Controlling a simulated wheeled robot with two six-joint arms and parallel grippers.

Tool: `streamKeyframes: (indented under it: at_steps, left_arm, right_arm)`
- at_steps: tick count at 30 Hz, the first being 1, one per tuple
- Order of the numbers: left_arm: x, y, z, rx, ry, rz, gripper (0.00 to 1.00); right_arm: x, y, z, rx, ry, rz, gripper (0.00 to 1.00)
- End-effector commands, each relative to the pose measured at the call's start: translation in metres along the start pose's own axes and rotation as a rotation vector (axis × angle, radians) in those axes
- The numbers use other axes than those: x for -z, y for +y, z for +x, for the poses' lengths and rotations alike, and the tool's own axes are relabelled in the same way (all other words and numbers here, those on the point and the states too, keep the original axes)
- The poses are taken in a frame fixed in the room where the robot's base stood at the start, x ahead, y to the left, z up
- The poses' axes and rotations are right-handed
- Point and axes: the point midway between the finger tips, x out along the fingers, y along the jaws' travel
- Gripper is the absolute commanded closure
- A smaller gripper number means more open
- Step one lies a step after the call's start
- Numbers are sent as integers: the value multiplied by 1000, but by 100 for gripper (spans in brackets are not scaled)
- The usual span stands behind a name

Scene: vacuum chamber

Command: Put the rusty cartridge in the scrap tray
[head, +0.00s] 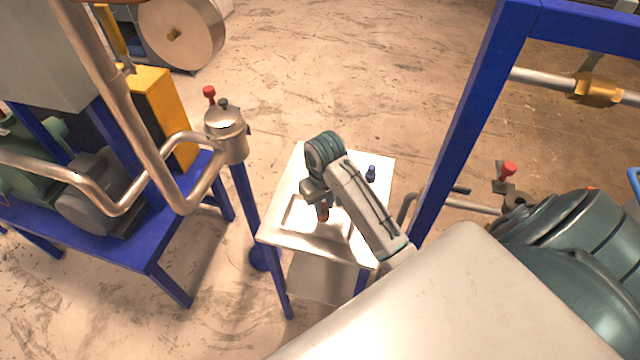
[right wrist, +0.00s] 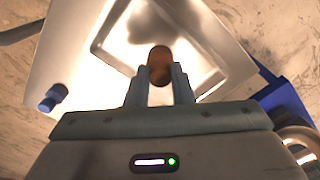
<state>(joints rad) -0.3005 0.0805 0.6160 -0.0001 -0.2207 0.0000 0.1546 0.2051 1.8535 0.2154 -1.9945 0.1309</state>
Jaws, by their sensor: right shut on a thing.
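My right gripper (right wrist: 159,88) is shut on the rusty cartridge (right wrist: 159,66), a brown-orange piece with a rounded end. In the head view the cartridge (head: 323,213) shows below the right gripper (head: 321,203), over the tray area. The scrap tray (head: 288,213) is a shallow, shiny metal tray on a small white-topped table. In the right wrist view the tray (right wrist: 106,22) lies behind the cartridge. Whether the cartridge touches the tray floor I cannot tell. My left gripper is not in view.
A dark blue cartridge (head: 371,173) stands on the table top (head: 292,181) near its far right corner; it also shows in the right wrist view (right wrist: 53,97). A blue frame post (head: 458,130) rises right of the table. Pipes and a metal canister (head: 226,135) stand left of it.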

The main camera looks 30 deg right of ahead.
Motion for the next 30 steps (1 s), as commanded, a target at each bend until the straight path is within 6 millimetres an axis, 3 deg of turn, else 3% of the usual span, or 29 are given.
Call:
streamKeyframes:
  at_steps: [2, 5, 8, 15, 26, 27, 30]
  left_arm:
    - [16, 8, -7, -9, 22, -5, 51]
    - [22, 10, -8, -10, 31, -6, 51]
    - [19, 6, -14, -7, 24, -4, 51]
    - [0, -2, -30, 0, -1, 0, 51]
    - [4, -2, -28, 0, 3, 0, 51]
    - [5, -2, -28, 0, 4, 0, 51]
    - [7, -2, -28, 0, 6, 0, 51]
  right_arm:
    - [8, 0, -2, 1, -3, 0, 100]
    - [13, 0, 0, 1, -2, -1, 100]
    - [22, 1, 0, 1, -4, 0, 100]
    - [20, 0, 34, 1, -4, -1, 100]
    - [20, 0, 39, 0, -2, -1, 100]
    - [20, 0, 39, 0, -2, -1, 73]
    - [20, 0, 39, 0, -2, -1, 57]
